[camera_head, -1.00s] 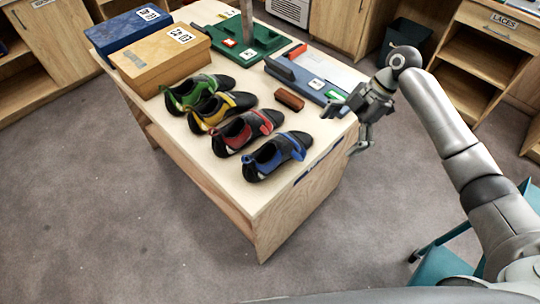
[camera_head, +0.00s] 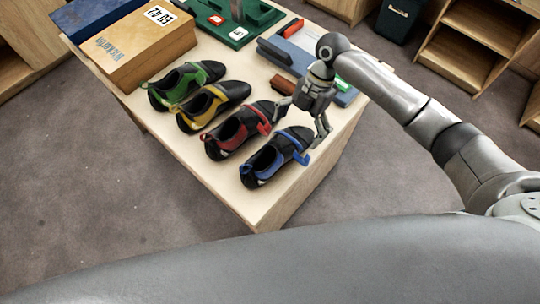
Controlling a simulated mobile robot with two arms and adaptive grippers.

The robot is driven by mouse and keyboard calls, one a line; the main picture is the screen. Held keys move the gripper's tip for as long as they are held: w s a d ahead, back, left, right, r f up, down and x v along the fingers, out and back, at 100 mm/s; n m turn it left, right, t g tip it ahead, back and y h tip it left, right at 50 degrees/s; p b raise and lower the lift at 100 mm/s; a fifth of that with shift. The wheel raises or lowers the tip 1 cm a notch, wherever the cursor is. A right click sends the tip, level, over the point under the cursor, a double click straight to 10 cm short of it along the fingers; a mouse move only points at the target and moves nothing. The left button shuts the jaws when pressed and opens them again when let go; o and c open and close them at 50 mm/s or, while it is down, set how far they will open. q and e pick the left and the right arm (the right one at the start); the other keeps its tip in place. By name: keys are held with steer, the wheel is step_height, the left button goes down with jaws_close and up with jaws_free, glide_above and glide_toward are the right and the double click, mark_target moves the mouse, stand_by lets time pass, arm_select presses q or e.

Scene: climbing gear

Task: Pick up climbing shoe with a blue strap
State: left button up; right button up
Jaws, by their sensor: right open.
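The climbing shoe with a blue strap (camera_head: 272,160) is black with blue trim and lies on the table at the near right end of a row of shoes. My right gripper (camera_head: 299,124) is open and empty, pointing down just above and behind the toe end of this shoe, with its fingers apart. One finger is near the red-strapped shoe (camera_head: 238,131) and the other is near the blue shoe's toe. I cannot tell whether a finger touches either shoe. My left gripper is not in view.
A yellow-strapped shoe (camera_head: 212,106) and a green-strapped shoe (camera_head: 185,84) stand close by on the table (camera_head: 262,206). A brown block (camera_head: 283,84), a tan box (camera_head: 138,45), a blue box (camera_head: 98,14) and a green tray (camera_head: 262,18) are behind.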

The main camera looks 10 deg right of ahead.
mark_target(293, 135)
steer(key=shift+a+f, duration=0.1)
steer(key=shift+f, duration=0.2)
steer(key=shift+a+f, duration=0.2)
steer(key=shift+f, duration=0.1)
steer(key=p+x, duration=0.1)
steer(key=x, duration=0.2)
steer(key=shift+w+a+f+p, duration=0.2)
steer(key=shift+f+p, duration=0.1)
steer(key=shift+p, duration=0.1)
steer(key=shift+s+a+f, duration=0.1)
steer(key=shift+s+f, duration=0.05)
steer(key=shift+f, duration=0.3)
steer(key=c, duration=1.2)
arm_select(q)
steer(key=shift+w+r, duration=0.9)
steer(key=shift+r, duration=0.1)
arm_select(e)
steer(key=shift+c, duration=0.2)
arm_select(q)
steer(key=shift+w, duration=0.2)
